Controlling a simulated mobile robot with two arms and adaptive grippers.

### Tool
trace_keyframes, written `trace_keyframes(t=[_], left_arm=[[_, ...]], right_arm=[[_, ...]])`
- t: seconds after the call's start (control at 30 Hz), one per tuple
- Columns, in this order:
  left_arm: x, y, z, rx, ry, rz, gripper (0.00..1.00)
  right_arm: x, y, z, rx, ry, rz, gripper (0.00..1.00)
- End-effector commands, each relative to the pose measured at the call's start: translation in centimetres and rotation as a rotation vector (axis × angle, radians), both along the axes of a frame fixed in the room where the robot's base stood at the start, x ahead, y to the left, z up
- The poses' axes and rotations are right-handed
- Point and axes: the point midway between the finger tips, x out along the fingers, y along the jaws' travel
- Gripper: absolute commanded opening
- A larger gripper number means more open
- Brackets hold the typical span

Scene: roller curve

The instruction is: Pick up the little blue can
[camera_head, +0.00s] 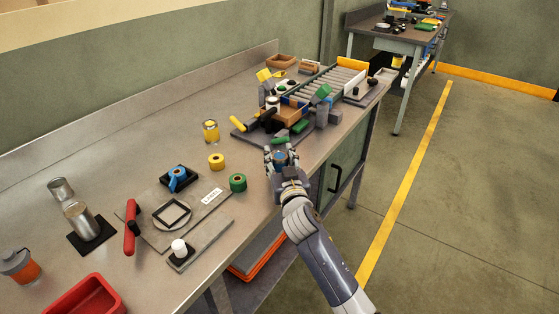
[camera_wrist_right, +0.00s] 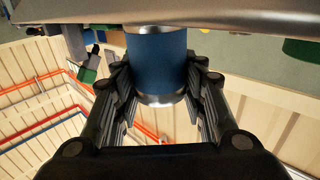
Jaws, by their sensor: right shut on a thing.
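The little blue can (camera_wrist_right: 156,62) has silver ends and stands between the fingers of my right gripper (camera_wrist_right: 158,88) in the right wrist view. The fingers are shut on its two sides. In the head view my right gripper (camera_head: 281,158) is at the front edge of the metal bench (camera_head: 110,150), and only a small part of the blue can (camera_head: 280,158) shows between the fingers. I cannot tell whether the can touches the bench. My left gripper is not in view.
Just beyond the gripper is a cluttered roller conveyor (camera_head: 315,90) with blocks and an orange-brown tray. A red bin (camera_head: 85,298) is at the near left. The bench's back left is clear.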

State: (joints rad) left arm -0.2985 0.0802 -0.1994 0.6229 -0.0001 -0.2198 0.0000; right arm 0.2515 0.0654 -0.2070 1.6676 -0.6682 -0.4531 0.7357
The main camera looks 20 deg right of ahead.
Motion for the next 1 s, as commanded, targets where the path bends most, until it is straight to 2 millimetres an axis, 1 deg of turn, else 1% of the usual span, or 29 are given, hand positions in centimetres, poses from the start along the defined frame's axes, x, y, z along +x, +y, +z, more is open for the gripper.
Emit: trace_keyframes(t=[0.03, 0.17, 0.2, 0.23, 0.33, 0.6, 0.7, 0.83, 1.0], left_arm=[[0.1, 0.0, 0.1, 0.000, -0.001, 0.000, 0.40], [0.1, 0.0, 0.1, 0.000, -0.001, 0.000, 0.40], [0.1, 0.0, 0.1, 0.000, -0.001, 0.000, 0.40], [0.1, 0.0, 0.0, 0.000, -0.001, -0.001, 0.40], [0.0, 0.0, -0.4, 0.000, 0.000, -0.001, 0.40], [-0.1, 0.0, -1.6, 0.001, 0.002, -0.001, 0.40], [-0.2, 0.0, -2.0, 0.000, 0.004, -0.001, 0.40], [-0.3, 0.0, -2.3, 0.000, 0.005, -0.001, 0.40], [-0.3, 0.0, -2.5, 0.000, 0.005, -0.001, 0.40]], right_arm=[[0.0, 0.0, 0.8, -0.001, -0.006, 0.001, 0.11], [0.0, 0.0, 2.5, 0.000, -0.008, 0.001, 0.11], [0.0, 0.0, 3.2, 0.001, -0.009, 0.002, 0.11], [-0.3, 0.3, 3.1, 0.001, -0.004, 0.003, 0.11], [-2.4, 1.3, 2.9, 0.004, -0.002, 0.003, 0.11], [-9.0, 4.8, 3.6, 0.007, -0.003, 0.003, 0.11], [-11.0, 5.8, 3.8, 0.005, -0.001, 0.002, 0.11], [-12.8, 6.7, 4.1, 0.003, -0.002, 0.001, 0.11], [-14.0, 7.3, 4.4, 0.000, -0.003, 0.000, 0.11]])
